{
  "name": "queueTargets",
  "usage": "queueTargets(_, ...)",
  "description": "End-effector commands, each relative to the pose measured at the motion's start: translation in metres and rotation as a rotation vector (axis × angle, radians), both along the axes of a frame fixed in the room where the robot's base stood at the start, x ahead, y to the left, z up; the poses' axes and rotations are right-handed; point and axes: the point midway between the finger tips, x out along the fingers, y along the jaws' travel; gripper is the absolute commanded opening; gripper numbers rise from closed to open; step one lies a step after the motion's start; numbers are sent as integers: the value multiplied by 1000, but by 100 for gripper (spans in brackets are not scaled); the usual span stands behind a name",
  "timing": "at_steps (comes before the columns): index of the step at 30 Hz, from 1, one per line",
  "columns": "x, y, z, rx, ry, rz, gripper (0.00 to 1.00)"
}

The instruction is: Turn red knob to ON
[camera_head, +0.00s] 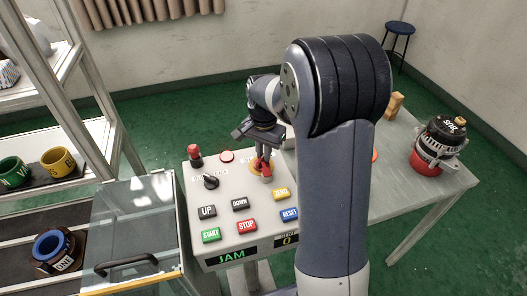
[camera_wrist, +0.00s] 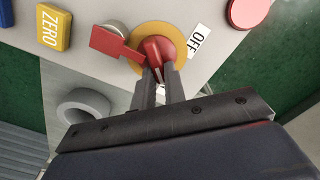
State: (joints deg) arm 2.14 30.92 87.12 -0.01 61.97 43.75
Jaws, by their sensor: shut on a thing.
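The red knob (camera_wrist: 152,48) sits on a yellow round plate (camera_wrist: 178,38) on the control panel. A white OFF label (camera_wrist: 198,41) is beside the plate. A flat red tab (camera_wrist: 112,44) reaches left from the knob area; I cannot tell whether it is one piece with the knob. My gripper (camera_wrist: 158,76) is shut on the red knob, with a finger on each side of its grip. In the head view my gripper (camera_head: 262,155) points down at the panel's upper right, and red (camera_head: 266,172) shows just below the fingers. An ON label is not readable.
The panel (camera_head: 230,187) also carries a black selector (camera_head: 210,181), a red stalk button (camera_head: 195,157), and several coloured buttons. Its display (camera_head: 231,255) reads JAM. A glass-lidded box (camera_head: 135,225) stands left.

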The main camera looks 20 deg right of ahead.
Motion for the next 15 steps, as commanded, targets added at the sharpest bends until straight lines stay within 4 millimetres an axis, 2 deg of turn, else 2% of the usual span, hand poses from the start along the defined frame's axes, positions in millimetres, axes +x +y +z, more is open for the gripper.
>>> queueTargets(2, 1, 0, 1, 0, -3, -2, 0)
queueTargets(3, 1, 0, 1, 0, -3, -2, 15)
queueTargets(10, 0, 0, 0, 0, -1, 0, 34)
queueTargets(15, 0, 0, 0, -1, -1, 0, 34)
